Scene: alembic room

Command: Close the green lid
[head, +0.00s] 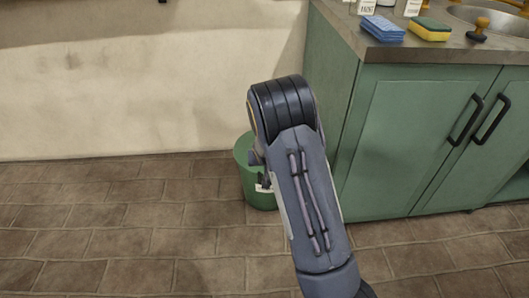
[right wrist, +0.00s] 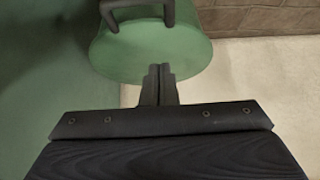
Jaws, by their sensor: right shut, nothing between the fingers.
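A green bin (head: 245,172) stands on the floor between the wall and the cabinet, mostly hidden behind my right arm in the head view. In the right wrist view a round green surface, which looks like the lid (right wrist: 150,55), lies just beyond my right gripper (right wrist: 158,72). A dark bar-shaped handle or loop (right wrist: 138,12) crosses its upper part. My right gripper is shut and empty, its fingertips over or against the lower edge of the green disc. I cannot tell whether they touch, nor how far the lid is open. My left gripper is not in view.
A green cabinet (head: 405,140) with black handles stands close on the right of the bin. A counter above it holds blue sponges (head: 383,28) and a yellow-green sponge (head: 430,29). A pale wall (head: 120,85) is behind. The tiled floor (head: 110,225) at left is clear.

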